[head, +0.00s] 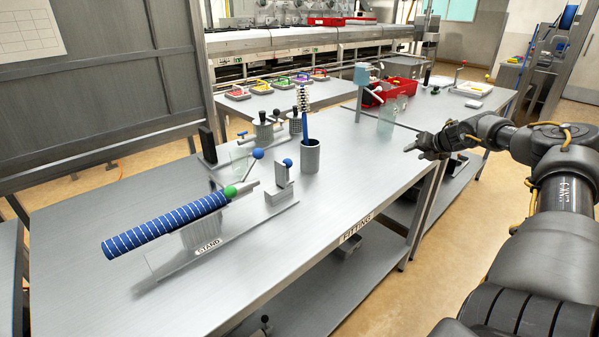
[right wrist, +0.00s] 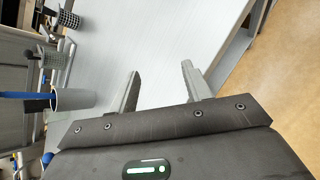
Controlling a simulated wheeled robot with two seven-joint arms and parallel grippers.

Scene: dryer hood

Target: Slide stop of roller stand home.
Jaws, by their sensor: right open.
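The roller stand (head: 200,251), a grey base labelled STAND, is on the near left part of the table. A blue roller (head: 165,225) with white stripes and a green end (head: 230,192) lies on it. A grey upright block with a blue knob (head: 282,178), apparently the stop, is at the stand's right end, apart from the green end. My right gripper (head: 420,150) is open and empty, well to the right of the stand, by the table's right edge. In the right wrist view its two fingers (right wrist: 161,80) are spread over bare tabletop. My left gripper is out of view.
A grey cup (head: 310,156) with a blue-handled brush stands behind the block. A lever with a blue ball (head: 257,154), a clear glass (head: 239,160) and a black upright plate (head: 207,146) are nearby. The tabletop between cup and right edge is clear.

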